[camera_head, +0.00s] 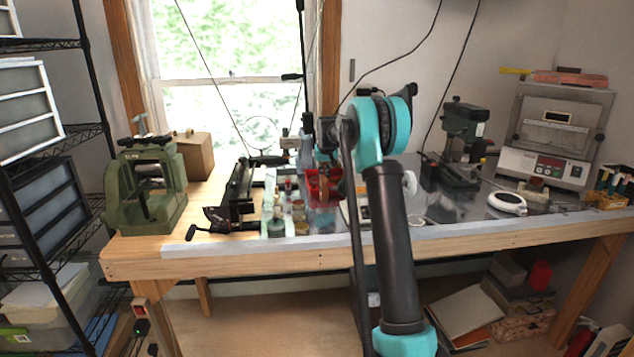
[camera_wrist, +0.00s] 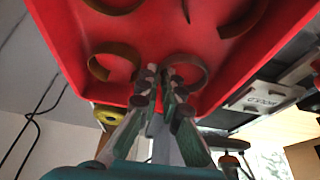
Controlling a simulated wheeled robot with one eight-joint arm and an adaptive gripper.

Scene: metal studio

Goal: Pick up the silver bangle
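In the wrist view, a red tray (camera_wrist: 222,62) holds several ring-shaped pieces. A greyish-brown ring (camera_wrist: 203,70), which may be the silver bangle, lies at its lower middle; the warm tint makes its metal hard to tell. My gripper (camera_wrist: 158,75) has its fingertips close together at this ring's left edge. I cannot tell whether they pinch it or only stand beside it. In the head view the red tray (camera_head: 323,188) is on the bench, partly behind my arm, and my fingertips are hidden.
A yellowish ring (camera_wrist: 97,68) lies left of my fingertips, with other curved bands (camera_wrist: 243,20) farther up. On the workbench (camera_head: 230,256), a black tool (camera_head: 238,190) stands left of the tray, and a drill press (camera_head: 460,145) and white-fronted machine (camera_head: 545,140) stand to the right.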

